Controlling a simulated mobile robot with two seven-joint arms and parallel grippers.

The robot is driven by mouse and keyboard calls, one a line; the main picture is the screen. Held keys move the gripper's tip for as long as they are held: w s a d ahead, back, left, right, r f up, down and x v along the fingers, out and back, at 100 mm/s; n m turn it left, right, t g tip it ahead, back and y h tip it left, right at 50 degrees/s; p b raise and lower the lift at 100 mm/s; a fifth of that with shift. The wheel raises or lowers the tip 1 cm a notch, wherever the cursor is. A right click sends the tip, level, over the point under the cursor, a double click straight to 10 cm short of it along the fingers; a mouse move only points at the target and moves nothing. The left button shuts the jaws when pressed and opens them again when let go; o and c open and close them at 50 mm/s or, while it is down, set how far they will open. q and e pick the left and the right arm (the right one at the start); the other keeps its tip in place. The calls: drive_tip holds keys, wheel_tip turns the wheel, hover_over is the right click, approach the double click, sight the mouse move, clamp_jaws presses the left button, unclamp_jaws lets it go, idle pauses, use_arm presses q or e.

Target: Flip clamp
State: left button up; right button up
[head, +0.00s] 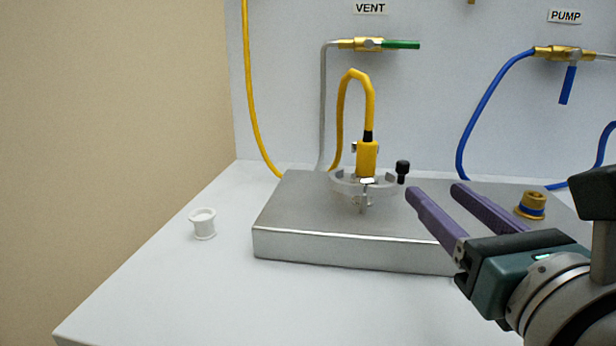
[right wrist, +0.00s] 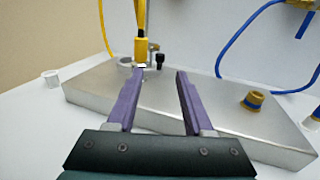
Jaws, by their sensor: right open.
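A ring-shaped metal clamp (head: 343,183) with a black knob (head: 402,167) sits around the base of a yellow connector (head: 367,158) on a metal block. The connector stands upright with a yellow hose looping from its top. In the right wrist view the connector (right wrist: 140,48) and the black knob (right wrist: 159,58) show beyond the left finger. My right gripper (head: 434,190) is open and empty, to the right of the clamp and apart from it, its purple fingers pointing toward it. My left gripper is not in view.
The metal block (head: 340,243) lies on a white table (head: 160,290). A brass fitting with a blue band (head: 531,205) stands at the block's right. A white cup-like piece (head: 203,224) stands left of the block. VENT (head: 400,44) and PUMP (head: 566,85) valves are on the back wall.

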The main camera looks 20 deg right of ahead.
sight(406, 166)
drive_tip(key=x, duration=0.8)
drive_tip(key=shift+w+b, duration=0.1)
drive_tip(key=shift+b, duration=0.2)
drive_tip(key=shift+c, duration=0.4)
clamp_jaws()
